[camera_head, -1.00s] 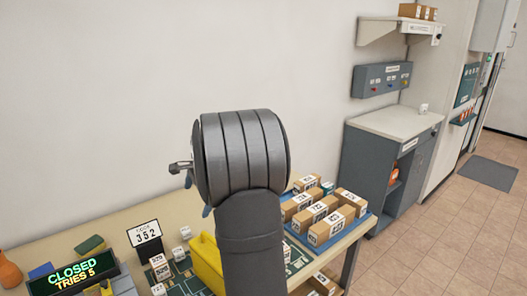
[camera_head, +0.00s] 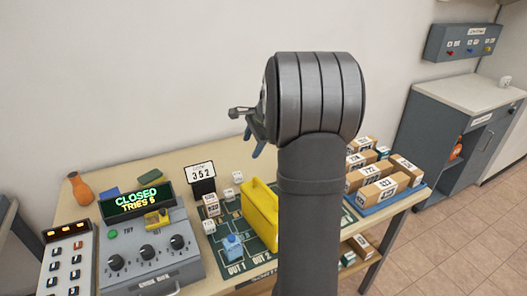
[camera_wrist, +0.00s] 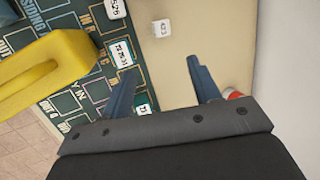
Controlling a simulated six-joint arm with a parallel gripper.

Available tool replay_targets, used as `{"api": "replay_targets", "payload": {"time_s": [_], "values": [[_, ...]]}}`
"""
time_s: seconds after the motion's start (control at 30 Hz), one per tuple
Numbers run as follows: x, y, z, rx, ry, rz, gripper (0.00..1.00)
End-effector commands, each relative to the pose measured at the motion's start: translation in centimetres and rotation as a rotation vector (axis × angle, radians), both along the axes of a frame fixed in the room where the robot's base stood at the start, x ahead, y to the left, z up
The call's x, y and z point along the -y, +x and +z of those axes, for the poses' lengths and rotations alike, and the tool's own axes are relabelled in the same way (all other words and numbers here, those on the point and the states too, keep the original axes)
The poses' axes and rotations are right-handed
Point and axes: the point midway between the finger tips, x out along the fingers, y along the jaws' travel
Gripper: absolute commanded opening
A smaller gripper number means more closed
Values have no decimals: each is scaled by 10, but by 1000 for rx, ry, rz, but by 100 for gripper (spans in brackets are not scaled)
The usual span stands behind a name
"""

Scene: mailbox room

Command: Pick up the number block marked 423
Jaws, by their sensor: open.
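A small white block (camera_wrist: 162,28) whose marking reads like 423 lies on bare tan tabletop in the wrist view, ahead of my gripper and apart from it. In the head view a small white block (camera_head: 238,177) near the 352 sign may be the same one; its number is too small to read. My gripper (camera_wrist: 157,82) is open, its two blue fingers spread with nothing between the tips. In the head view my gripper (camera_head: 252,140) shows partly, above the table, mostly hidden behind my wrist.
A yellow object (camera_head: 262,214) stands on the green mat. A 352 sign (camera_head: 201,179), a control box (camera_head: 145,245) and a tray of cartons (camera_head: 378,183) are around.

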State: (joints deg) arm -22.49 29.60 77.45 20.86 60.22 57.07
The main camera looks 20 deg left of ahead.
Motion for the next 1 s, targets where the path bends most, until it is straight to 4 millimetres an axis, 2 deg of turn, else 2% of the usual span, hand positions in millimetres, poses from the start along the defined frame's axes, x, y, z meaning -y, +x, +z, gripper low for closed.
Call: {"api": "replay_targets", "payload": {"time_s": [0.17, 0.5, 0.7, 0.83, 1.0], "values": [[-4, 1, -1, -7, -11, 2, 56], [-60, 17, -2, -113, -281, -49, 56], [-74, 19, -3, -125, -378, -101, 56], [-73, 19, -19, -126, -386, -107, 56], [-73, 19, -57, -127, -385, -105, 56]]}}
